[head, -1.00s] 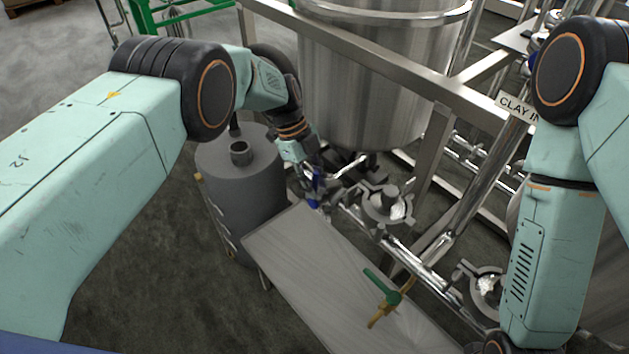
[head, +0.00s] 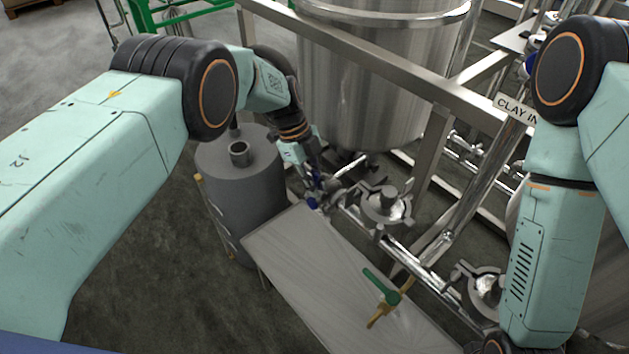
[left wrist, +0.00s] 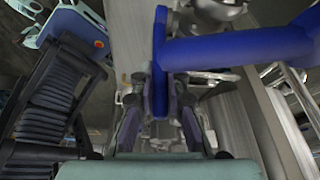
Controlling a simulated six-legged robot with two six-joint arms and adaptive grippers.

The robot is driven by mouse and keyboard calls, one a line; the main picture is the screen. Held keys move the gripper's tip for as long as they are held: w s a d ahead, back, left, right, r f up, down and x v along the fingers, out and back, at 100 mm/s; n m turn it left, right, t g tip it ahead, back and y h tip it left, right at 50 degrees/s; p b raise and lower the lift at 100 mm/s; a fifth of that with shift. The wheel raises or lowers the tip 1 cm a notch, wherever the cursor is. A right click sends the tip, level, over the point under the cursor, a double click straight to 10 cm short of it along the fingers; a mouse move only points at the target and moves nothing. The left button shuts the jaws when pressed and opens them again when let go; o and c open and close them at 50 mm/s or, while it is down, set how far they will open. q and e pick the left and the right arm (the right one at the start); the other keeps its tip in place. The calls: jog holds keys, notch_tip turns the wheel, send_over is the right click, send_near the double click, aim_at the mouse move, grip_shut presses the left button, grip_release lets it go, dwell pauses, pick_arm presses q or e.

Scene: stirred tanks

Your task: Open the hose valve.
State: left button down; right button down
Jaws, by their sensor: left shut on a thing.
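A blue lever handle (left wrist: 160,60) stands between the fingers of my left gripper (left wrist: 160,100) in the left wrist view. The gripper is shut on it. A thick blue bar (left wrist: 245,48) runs from it to the right. In the head view, my left gripper (head: 320,184) is at the pipework below the large tank, with the blue handle (head: 312,203) partly hidden by it. I cannot tell the valve's exact angle. My right arm (head: 560,240) shows at the right, but its gripper is out of view.
A steel tabletop (head: 300,260) lies in front, bearing a green-handled brass valve (head: 381,285). A grey drum (head: 240,190) stands left of the gripper. The steel tank (head: 375,90), frame rail (head: 390,70) and clamped pipe fittings (head: 385,203) crowd the right and back.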

pick_arm(q)
jog(key=shift+s+d+t+y+p, duration=0.45)
jog(key=shift+s+t+y+p, duration=0.2)
jog(key=shift+p, duration=1.1)
jog(key=shift+s+d+f+t+y+p, duration=0.35)
jog(key=shift+d+f+t+y+p, duration=0.15)
jog(key=shift+t+y+p, duration=0.3)
jog(key=c, duration=1.3)
grip_release()
jog(key=shift+c, duration=0.2)
jog(key=shift+d, duration=0.1)
